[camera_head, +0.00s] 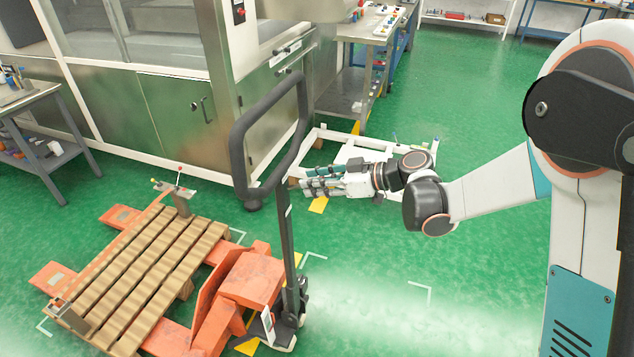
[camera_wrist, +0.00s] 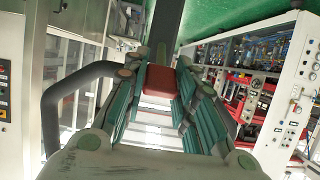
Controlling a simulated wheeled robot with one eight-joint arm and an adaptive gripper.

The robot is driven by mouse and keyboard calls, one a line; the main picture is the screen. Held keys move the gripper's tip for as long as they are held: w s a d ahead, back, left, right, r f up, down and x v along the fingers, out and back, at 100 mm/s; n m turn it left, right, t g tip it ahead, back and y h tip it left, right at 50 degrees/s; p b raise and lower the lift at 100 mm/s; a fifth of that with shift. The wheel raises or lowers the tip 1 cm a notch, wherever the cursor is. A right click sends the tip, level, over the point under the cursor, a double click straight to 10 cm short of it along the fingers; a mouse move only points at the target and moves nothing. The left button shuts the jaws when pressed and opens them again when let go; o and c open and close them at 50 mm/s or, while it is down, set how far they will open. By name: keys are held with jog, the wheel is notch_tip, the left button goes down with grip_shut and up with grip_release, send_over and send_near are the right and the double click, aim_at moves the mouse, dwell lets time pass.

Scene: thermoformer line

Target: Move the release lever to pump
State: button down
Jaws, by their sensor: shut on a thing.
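A pallet jack with an orange body (camera_head: 247,283) stands at the lower left. Its dark handle post (camera_head: 287,250) rises to a black loop handle (camera_head: 240,148). My gripper (camera_head: 306,181) comes from the right and meets the upper post, just below the loop. In the wrist view, my teal-padded fingers (camera_wrist: 160,92) are shut on a small red block, which I take to be the release lever (camera_wrist: 160,80). The dark post (camera_wrist: 165,30) runs behind it. The lever is mostly hidden in the head view, so I cannot read its position.
A wooden pallet (camera_head: 150,262) lies over the orange forks. A steel machine cabinet (camera_head: 172,108) stands behind the jack. A white floor frame (camera_head: 345,150) lies behind my gripper, near a bench (camera_head: 372,28) of parts. Green floor (camera_head: 470,265) is open to the right.

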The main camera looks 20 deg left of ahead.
jog(key=shift+r, duration=0.2)
jog(key=c, duration=1.3)
grip_release()
jog(key=v, duration=1.2)
jog(key=shift+f, duration=0.1)
